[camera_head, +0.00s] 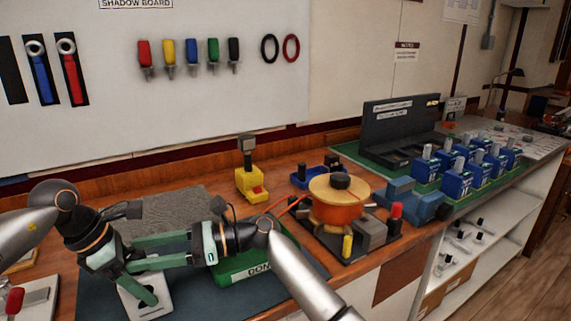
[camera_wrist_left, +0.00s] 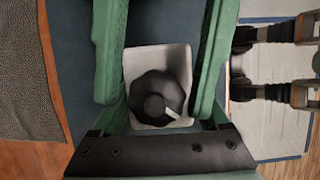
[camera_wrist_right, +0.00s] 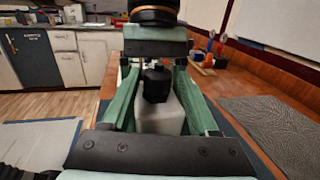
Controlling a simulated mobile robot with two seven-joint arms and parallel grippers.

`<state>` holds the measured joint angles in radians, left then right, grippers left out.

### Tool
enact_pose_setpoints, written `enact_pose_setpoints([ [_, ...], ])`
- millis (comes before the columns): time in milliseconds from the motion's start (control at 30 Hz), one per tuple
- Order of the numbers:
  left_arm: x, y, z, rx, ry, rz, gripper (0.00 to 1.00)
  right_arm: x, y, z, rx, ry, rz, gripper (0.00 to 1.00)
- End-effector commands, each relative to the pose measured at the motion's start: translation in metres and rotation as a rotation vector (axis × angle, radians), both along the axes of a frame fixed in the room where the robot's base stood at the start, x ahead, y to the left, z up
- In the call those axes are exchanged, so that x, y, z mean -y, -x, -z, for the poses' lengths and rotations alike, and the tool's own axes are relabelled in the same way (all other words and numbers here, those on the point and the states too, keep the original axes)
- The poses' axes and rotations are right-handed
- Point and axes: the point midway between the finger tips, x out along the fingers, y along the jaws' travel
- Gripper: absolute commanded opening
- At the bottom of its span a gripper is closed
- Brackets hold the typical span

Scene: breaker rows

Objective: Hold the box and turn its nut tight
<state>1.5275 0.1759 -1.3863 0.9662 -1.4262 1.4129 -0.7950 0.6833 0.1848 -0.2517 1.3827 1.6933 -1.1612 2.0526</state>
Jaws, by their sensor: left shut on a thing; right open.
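The white box (camera_wrist_left: 143,62) has a round black nut (camera_wrist_left: 155,97) with a pale mark on it. My left gripper (camera_head: 137,293) points down at the box on the dark mat. It is shut on the box, whose sides sit between its green fingers in the left wrist view. My right gripper (camera_head: 132,254) comes in level from the right, open. In the right wrist view its green fingers stand either side of the nut (camera_wrist_right: 156,83) and box (camera_wrist_right: 160,117), apart from the nut.
A green box (camera_head: 245,270) lies behind my right wrist. A yellow block (camera_head: 250,183), an orange round fixture (camera_head: 338,208) and several blue breakers (camera_head: 457,182) stand along the bench to the right. A grey textured mat (camera_head: 172,218) lies at the back left.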

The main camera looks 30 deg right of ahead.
Motion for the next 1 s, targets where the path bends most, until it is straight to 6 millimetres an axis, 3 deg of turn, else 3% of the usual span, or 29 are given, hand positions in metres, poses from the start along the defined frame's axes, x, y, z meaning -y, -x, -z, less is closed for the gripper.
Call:
enact_pose_setpoints([
  [400,-0.002,-0.002,-0.002,0.005,0.0,-0.005,0.0,0.001,-0.004,-0.002,-0.001,-0.005,-0.23,0.74],
  [1000,-0.001,-0.001,-0.001,0.002,0.0,-0.002,0.0,0.124,-0.004,-0.002,0.0,-0.004,-0.222,0.74],
])
